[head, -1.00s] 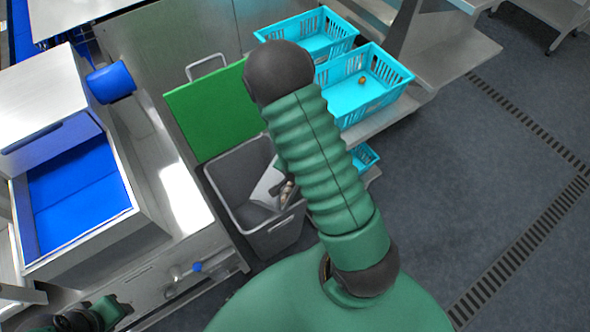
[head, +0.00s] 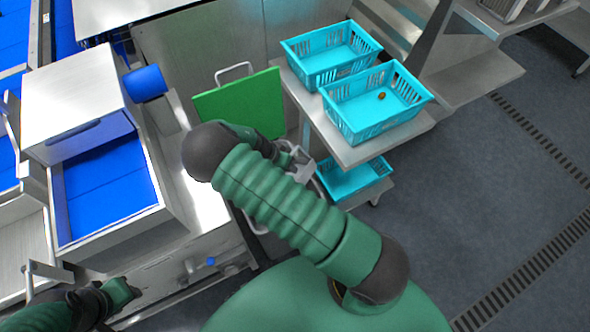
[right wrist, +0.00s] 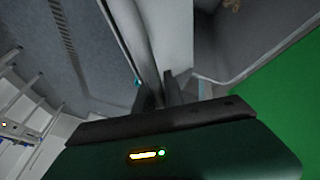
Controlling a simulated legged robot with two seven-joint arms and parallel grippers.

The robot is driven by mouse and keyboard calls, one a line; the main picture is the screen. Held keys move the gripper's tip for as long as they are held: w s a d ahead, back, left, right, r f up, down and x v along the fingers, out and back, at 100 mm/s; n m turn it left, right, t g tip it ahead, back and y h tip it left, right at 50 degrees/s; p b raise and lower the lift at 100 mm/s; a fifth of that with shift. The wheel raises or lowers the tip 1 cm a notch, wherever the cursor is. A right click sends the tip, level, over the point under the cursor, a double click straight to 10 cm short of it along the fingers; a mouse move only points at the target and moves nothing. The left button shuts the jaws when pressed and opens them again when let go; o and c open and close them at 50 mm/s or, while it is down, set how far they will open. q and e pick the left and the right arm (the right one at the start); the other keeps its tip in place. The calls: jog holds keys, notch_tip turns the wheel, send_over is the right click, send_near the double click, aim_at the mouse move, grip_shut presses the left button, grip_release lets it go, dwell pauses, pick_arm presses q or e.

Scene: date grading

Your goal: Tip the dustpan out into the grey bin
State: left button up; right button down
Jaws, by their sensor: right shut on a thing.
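The grey bin (head: 262,222) stands beside the counter, mostly hidden behind my right arm in the head view. Its inside shows in the right wrist view (right wrist: 225,50), with small brownish pieces (right wrist: 232,5) in it. My right gripper (head: 303,168) is over the bin area. It is shut on a light grey piece that looks like the dustpan (right wrist: 172,38), reaching away from the fingers beside the bin's opening. Most of the dustpan is hidden in the head view, and I cannot tell what it holds. My left gripper (head: 95,303) is at the lower left, its fingers unclear.
A green panel (head: 240,105) stands behind the bin. A steel machine with a blue belt (head: 105,190) stands left. The floor at right is clear.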

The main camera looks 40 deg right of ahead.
jog(key=w+g+b, duration=0.1)
jog(key=b, duration=0.1)
jog(key=w+a+g+h+b, duration=0.1)
jog(key=w+g+b, duration=0.1)
jog(key=b, duration=0.1)
jog(key=w+n+g+b, duration=0.1)
jog(key=w+b, duration=0.1)
jog(key=b, duration=0.1)
jog(key=shift+a+h, duration=0.2)
jog(key=shift+h, duration=0.1)
jog(key=shift+r, duration=0.15)
dwell(0.9)
jog(key=shift+w, duration=0.1)
dwell(0.5)
